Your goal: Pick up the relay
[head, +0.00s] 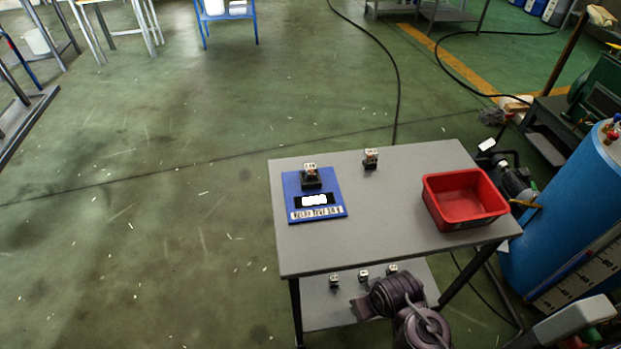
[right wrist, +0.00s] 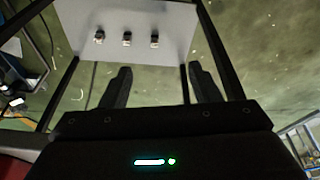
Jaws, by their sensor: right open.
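In the head view, one relay (head: 371,158) stands alone near the back edge of the grey table top. Another relay (head: 310,173) sits in a dark socket on the blue test board (head: 336,184). Three small relays (head: 363,275) stand in a row on the lower shelf; they also show in the right wrist view (right wrist: 127,39). My right gripper (right wrist: 160,78) is open and empty, its two fingers wide apart, with the shelf relays beyond the fingertips. It touches no relay. My left gripper is not in view.
A red bin (head: 463,200) stands at the right of the table top (head: 390,217); its visible inside looks empty. The table top between board and bin is clear. A blue cylinder (head: 562,215) stands right of the table. Dark table legs flank the shelf (head: 317,312).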

